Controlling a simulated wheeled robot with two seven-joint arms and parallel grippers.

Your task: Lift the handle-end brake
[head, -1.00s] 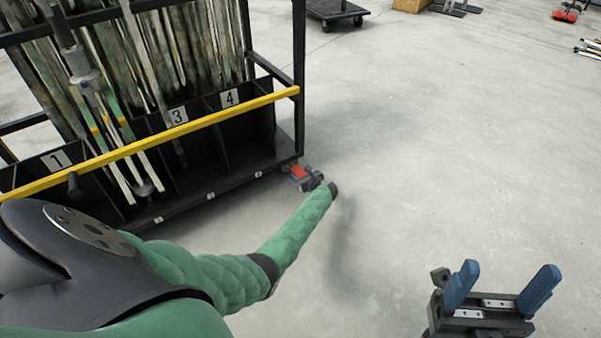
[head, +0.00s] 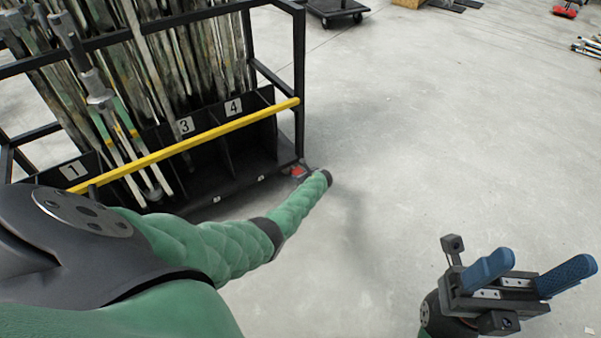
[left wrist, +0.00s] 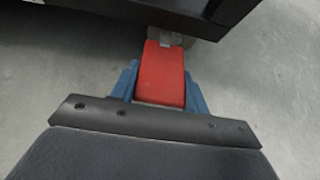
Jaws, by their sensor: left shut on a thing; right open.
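The handle-end brake is a red pedal (left wrist: 164,75) at the lower corner of the black truck (head: 215,160). In the head view the red pedal (head: 298,171) shows just beyond the end of my left arm. My left gripper (left wrist: 163,88) has its blue fingers on both sides of the red pedal and is shut on it. In the head view the left gripper's fingers are hidden behind my green forearm. A caster wheel shows dimly behind the pedal in the left wrist view. My right gripper (head: 520,280) is open and empty above the floor at the lower right.
The truck holds many long poles in numbered bins behind a yellow bar (head: 185,145). A dark wheeled dolly (head: 335,10) stands at the back. Poles lie on the floor at the far right (head: 588,46). The concrete floor right of the truck is clear.

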